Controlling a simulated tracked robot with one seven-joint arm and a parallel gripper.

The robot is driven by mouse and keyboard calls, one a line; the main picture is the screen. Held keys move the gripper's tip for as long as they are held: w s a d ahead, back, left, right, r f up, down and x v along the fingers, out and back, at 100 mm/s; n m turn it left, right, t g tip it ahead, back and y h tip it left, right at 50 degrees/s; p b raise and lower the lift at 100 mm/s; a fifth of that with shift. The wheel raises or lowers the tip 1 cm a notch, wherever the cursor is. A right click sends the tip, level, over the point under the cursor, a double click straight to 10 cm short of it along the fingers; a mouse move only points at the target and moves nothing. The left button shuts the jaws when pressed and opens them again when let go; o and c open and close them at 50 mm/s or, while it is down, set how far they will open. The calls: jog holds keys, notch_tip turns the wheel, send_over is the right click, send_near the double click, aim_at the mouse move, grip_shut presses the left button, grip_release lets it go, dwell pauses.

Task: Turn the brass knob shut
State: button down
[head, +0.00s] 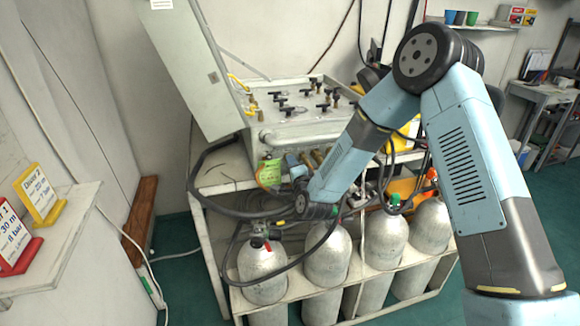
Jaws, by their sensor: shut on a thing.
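The air panel (300,128) is a pale box on a bench, with brass fittings and black handles on its top. Several brass knobs (318,156) stand in a row along its front lower edge. My gripper (301,165) is at the left end of this row, with my arm coming down to it from the right. It is shut on a brass knob there. My wrist and forearm hide most of the fingers and the held knob, so its angle cannot be seen.
A green tag (270,173) hangs just left of my gripper. Black hoses (212,200) loop left and below. Several grey cylinders (326,256) stand in a rack under the bench. The panel's raised door (190,70) is on the left. A shelf with two signs (40,255) juts out at left.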

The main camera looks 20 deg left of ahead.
jog(key=shift+s+f, duration=0.1)
jog(key=shift+f, duration=0.2)
jog(key=c, duration=1.2)
grip_release()
jog(key=shift+r, duration=0.1)
jog(key=v, duration=1.3)
jog(key=shift+s+d, duration=0.2)
jog(key=shift+s, duration=0.1)
